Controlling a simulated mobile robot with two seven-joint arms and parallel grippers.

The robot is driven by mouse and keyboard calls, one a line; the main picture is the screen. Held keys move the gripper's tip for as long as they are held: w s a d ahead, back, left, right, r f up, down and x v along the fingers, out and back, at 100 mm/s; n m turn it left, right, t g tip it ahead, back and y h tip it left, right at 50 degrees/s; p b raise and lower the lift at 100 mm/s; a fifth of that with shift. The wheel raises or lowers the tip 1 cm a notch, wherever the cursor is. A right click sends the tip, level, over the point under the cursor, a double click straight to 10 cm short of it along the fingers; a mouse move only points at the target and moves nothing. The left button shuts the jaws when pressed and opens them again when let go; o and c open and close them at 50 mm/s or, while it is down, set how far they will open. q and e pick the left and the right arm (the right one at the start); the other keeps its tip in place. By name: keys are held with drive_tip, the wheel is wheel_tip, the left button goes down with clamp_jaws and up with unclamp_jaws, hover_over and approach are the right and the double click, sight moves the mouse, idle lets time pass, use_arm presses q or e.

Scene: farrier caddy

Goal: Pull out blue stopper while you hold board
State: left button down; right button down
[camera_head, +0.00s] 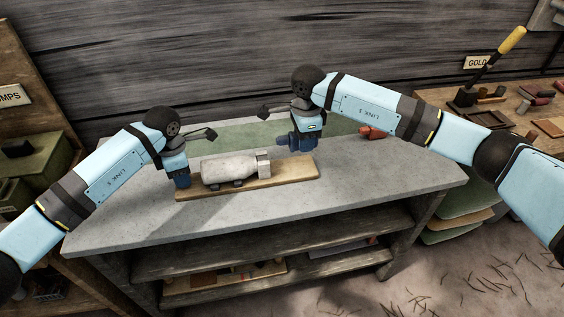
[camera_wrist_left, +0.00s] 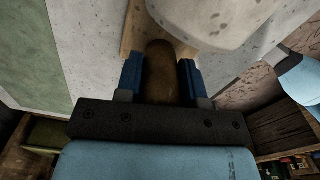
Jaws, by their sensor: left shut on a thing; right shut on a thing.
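The light wooden board (camera_head: 293,174) lies on the grey table top. A whitish bottle (camera_head: 230,168) lies on its side on it, its neck pointing right. My left gripper (camera_head: 182,180) is at the board's left end. In the left wrist view, its blue fingers (camera_wrist_left: 160,80) are shut on a brown, rounded piece (camera_wrist_left: 160,65) at the board's end. My right gripper (camera_head: 301,142) is above the board's right part, to the right of the bottle neck and apart from it. It is shut on the blue stopper (camera_head: 283,139), which partly blends with its blue fingers.
A green mat (camera_head: 250,132) lies along the back of the table top (camera_head: 385,185). A red object (camera_head: 372,132) lies at the back right under my right arm. Side benches with boxes and tools stand left and right. The table's front is clear.

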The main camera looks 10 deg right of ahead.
use_arm(q)
drive_tip(key=shift+f, duration=0.1)
use_arm(e)
drive_tip(key=shift+r, duration=0.8)
use_arm(q)
drive_tip(key=c, duration=0.7)
unclamp_jaws()
drive_tip(key=shift+o, duration=0.4)
drive_tip(key=o, duration=0.6)
drive_tip(key=shift+r, duration=0.25)
drive_tip(key=shift+r+p, duration=0.7)
drive_tip(key=shift+r, duration=0.55)
use_arm(e)
drive_tip(key=shift+r, duration=0.65)
use_arm(q)
drive_tip(key=shift+r, duration=0.1)
